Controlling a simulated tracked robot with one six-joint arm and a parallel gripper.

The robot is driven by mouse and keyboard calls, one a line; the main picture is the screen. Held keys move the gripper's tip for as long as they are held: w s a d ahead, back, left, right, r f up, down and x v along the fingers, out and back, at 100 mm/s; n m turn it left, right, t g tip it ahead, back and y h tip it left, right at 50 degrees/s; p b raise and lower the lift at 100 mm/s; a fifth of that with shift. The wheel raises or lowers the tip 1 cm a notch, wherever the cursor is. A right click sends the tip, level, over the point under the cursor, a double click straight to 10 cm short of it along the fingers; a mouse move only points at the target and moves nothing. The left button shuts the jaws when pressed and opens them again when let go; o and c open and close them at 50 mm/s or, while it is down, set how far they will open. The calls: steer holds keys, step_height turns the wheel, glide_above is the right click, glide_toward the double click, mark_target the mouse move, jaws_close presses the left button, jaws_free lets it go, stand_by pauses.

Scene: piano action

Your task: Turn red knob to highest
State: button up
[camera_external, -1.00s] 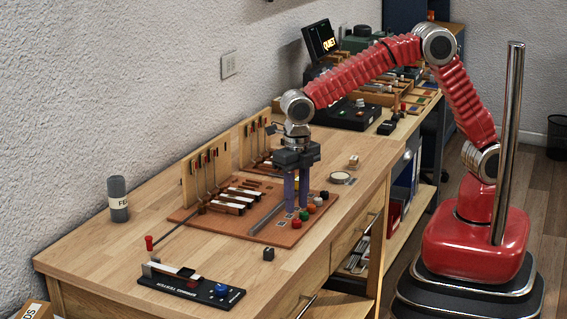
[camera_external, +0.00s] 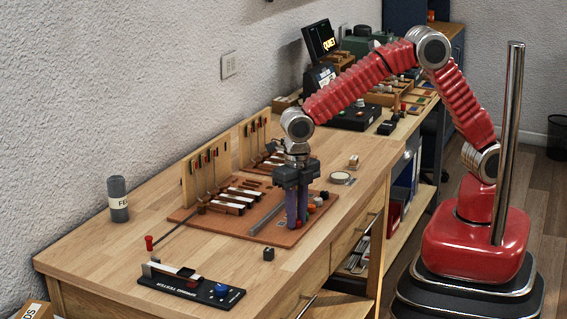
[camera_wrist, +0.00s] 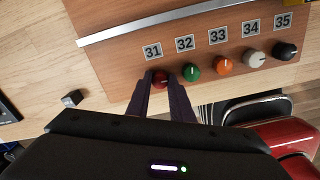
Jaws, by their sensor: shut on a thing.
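The red knob (camera_wrist: 160,79) is at the left end of a row of knobs under the label 31 in the wrist view. Its pointer mark is small and I cannot read its angle clearly. My gripper (camera_wrist: 160,87) has one purple finger on each side of the red knob and is shut on it. In the external view my gripper (camera_external: 297,222) points straight down at the near right edge of the brown board (camera_external: 250,234). The fingers mostly hide the red knob there.
Close to the right of the red knob are a green knob (camera_wrist: 191,72), an orange knob (camera_wrist: 223,65), a white knob (camera_wrist: 255,59) and a black knob (camera_wrist: 285,51). A small dark cube (camera_wrist: 72,98) lies left of the board. A spring tester (camera_external: 190,283) stands in front.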

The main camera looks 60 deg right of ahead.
jaws_close()
